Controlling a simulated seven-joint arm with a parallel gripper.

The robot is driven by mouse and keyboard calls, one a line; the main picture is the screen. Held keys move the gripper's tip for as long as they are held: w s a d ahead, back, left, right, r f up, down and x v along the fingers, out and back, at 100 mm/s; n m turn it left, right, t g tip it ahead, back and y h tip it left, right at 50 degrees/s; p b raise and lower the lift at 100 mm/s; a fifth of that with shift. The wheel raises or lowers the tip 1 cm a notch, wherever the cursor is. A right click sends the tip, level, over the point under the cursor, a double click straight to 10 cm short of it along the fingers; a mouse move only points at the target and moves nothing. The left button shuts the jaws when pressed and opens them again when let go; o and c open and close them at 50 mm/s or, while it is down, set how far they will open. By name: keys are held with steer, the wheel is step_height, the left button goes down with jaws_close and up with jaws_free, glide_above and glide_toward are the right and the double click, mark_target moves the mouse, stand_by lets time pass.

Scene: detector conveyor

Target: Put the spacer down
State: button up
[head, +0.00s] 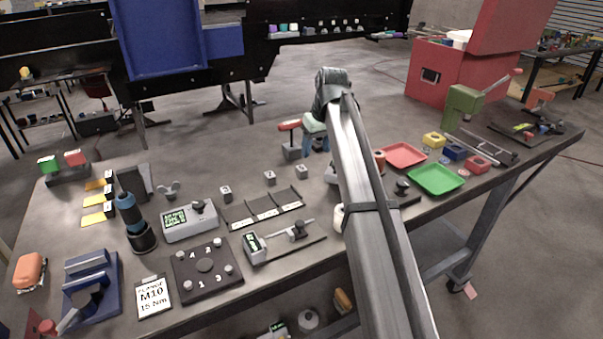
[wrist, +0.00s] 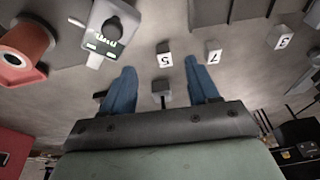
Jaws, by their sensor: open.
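Three small grey blocks that look like the spacers stand on the table, at the left (head: 226,193), in the middle (head: 270,177) and at the right (head: 301,170). In the wrist view they carry upside-down numbers: a 5 (wrist: 165,53), a 7 (wrist: 213,50) and a third digit I cannot read surely (wrist: 283,42). My gripper (head: 317,143) has blue fingers and is beyond the right block. In the wrist view its fingers (wrist: 159,66) are wide apart, with no numbered block gripped; the 5 block shows past the fingertips.
A black three-section tray (head: 262,208) lies in front of the blocks. A red-topped tool on a grey base (head: 291,152) stands just left of my gripper. A grey gauge with a lit display (wrist: 100,35) and an orange cylinder (wrist: 27,42) are close by.

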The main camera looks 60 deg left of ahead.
steer(key=a+y, duration=0.1)
glide_above(302, 168)
steer(key=d, duration=0.3)
step_height(302, 168, down, 7)
steer(key=shift+w+f, duration=0.1)
steer(key=shift+f, duration=0.1)
steer(key=shift+a+x, duration=0.2)
steer(key=shift+x, duration=1.05)
steer(key=shift+a+x, duration=0.2)
steer(key=shift+x, duration=1.1)
steer(key=shift+r, duration=0.15)
jaws_close()
